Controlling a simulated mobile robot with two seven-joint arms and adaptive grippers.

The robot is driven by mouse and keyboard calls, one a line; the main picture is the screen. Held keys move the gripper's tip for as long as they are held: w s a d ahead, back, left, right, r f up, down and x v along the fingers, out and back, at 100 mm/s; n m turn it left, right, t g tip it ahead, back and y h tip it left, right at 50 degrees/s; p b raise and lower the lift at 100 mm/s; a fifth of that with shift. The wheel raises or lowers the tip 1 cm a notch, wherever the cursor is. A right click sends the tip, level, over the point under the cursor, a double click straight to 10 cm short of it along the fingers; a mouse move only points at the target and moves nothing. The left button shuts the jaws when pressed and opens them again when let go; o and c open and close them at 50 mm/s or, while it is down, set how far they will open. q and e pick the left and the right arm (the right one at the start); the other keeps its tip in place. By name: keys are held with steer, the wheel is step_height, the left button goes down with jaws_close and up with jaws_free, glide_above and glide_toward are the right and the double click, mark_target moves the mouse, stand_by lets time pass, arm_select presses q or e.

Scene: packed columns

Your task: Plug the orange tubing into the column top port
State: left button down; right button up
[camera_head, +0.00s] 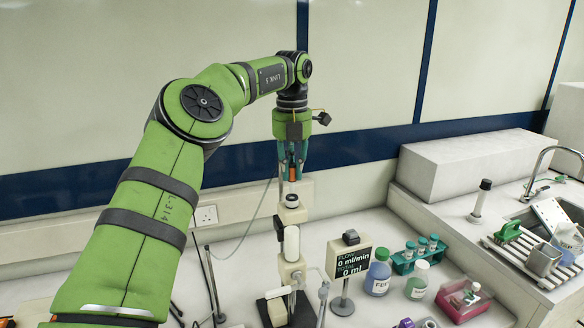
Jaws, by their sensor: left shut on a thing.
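My left gripper (291,172) is shut on the orange tubing end (292,176); only a small orange part shows between the fingers. It is above the column, with the orange end pointing down. The column (292,243) is a white upright cylinder on a stand at lower centre. Its top port (292,198) is a dark-rimmed cap just below the gripper. A thin stem shows between the fingers and the cap; I cannot tell whether it touches the port. My right gripper is not in view.
A flow display (350,262) reading 0 ml/min stands right of the column. Further right are a blue-liquid bottle (378,277), a green-liquid bottle (417,284), a teal vial rack (403,266) and a pink tray (480,305). A thin grey tube (252,222) hangs left of the column.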

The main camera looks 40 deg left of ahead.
mark_target(292, 181)
arm_select(q)
steer(key=shift+r+p, duration=0.1)
steer(key=shift+p, duration=0.3)
stand_by(0.5)
steer(key=shift+p, duration=0.5)
stand_by(0.5)
steer(key=shift+p, duration=0.3)
steer(key=shift+f+b, duration=0.9)
steer(key=shift+f, duration=0.9)
steer(key=c, duration=1.1)
jaws_free()
